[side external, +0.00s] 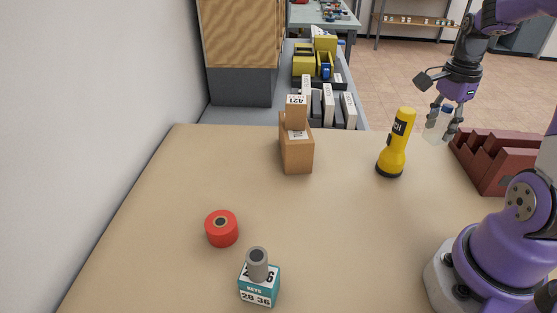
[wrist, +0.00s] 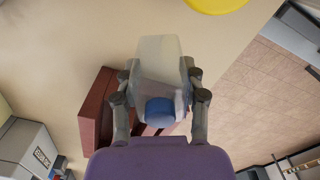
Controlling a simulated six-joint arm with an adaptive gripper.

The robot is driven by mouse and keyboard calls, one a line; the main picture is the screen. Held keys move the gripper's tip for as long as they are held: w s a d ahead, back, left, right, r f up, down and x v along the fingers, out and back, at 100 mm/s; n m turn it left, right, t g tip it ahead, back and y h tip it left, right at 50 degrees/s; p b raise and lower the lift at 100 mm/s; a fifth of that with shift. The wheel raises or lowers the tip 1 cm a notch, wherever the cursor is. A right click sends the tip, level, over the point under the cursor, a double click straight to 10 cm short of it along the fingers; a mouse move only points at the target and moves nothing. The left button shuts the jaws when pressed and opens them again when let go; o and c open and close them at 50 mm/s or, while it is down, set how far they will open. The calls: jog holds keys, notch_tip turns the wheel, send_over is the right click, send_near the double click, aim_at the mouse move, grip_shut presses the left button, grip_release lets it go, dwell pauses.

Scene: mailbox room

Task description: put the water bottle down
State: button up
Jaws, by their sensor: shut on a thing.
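The water bottle (side external: 437,125) is clear with a blue cap and hangs in my gripper (side external: 444,117) at the upper right of the side external view. In the wrist view the bottle (wrist: 158,70) lies between the two fingers of my gripper (wrist: 160,88), its blue cap towards my wrist. My gripper is shut on the bottle. In the side view the bottle appears near the table's far right edge, between the yellow flashlight and the dark red rack. I cannot tell its exact height above the table.
The tan table (side external: 330,220) has clear room in its middle. A yellow flashlight (side external: 397,142) stands upright; a dark red stepped rack (side external: 485,160) sits at the right edge. A brown box (side external: 296,150), a red cylinder (side external: 221,229) and a teal box with a grey cylinder (side external: 259,282) stand further left.

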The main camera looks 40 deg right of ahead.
jog(key=s+a+n, duration=0.1)
jog(key=a+n, duration=1)
jog(key=n, duration=0.2)
jog(key=w+a+r+n, duration=0.7)
jog(key=w+a+n, duration=0.2)
jog(key=a, duration=0.1)
jog(key=shift+w+a+r, duration=0.3)
jog(key=shift+w+r, duration=0.05)
jog(key=shift+w, duration=0.05)
jog(key=shift+r, duration=0.1)
